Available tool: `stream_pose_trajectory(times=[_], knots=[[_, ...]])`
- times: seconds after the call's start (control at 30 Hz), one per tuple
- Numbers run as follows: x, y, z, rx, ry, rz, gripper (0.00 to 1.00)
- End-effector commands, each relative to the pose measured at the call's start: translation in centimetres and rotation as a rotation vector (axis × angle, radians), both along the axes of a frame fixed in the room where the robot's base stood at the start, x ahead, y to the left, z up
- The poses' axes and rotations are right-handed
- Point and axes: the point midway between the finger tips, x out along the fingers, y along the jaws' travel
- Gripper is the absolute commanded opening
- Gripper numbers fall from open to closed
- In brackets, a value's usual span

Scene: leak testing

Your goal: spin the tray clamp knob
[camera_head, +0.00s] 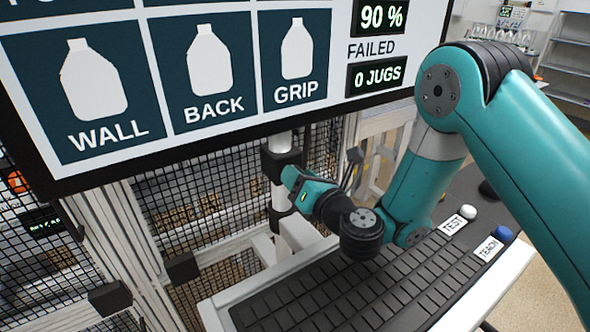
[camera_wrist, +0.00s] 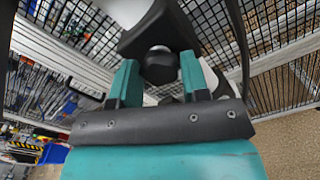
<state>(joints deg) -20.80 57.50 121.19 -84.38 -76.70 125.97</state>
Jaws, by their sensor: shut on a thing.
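The tray clamp knob (camera_wrist: 160,65) is dark and round in the wrist view, below a dark clamp body (camera_wrist: 155,33). My gripper (camera_wrist: 158,78) has its two teal fingers on either side of the knob and is shut on it. In the head view my gripper (camera_head: 288,178) reaches left to a black clamp (camera_head: 281,160) on a white upright post (camera_head: 281,141). The knob itself cannot be made out there; the fingertips and clamp hide it.
A keyboard tray (camera_head: 345,300) lies below my wrist, with a white TEST button (camera_head: 467,212) and a blue TEACH button (camera_head: 503,233) at its right. A large monitor (camera_head: 190,85) hangs above. Black mesh fencing (camera_head: 190,205) stands behind the post.

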Motion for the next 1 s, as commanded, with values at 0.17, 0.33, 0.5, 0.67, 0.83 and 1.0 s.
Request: stream_pose_trajectory(times=[0.17, 0.33, 0.5, 0.67, 0.83, 1.0], knots=[[-0.01, 0.01, -0.03, 0.021, 0.016, 0.000, 0.00], [-0.01, 0.01, -0.03, 0.032, 0.024, 0.000, 0.00], [-0.02, 0.03, -0.02, 0.213, 0.146, -0.001, 0.00], [-0.03, 0.04, -0.02, 0.395, 0.267, -0.001, 0.00], [-0.03, 0.04, -0.02, 0.454, 0.307, -0.001, 0.00], [-0.03, 0.04, -0.02, 0.452, 0.306, -0.001, 0.00]])
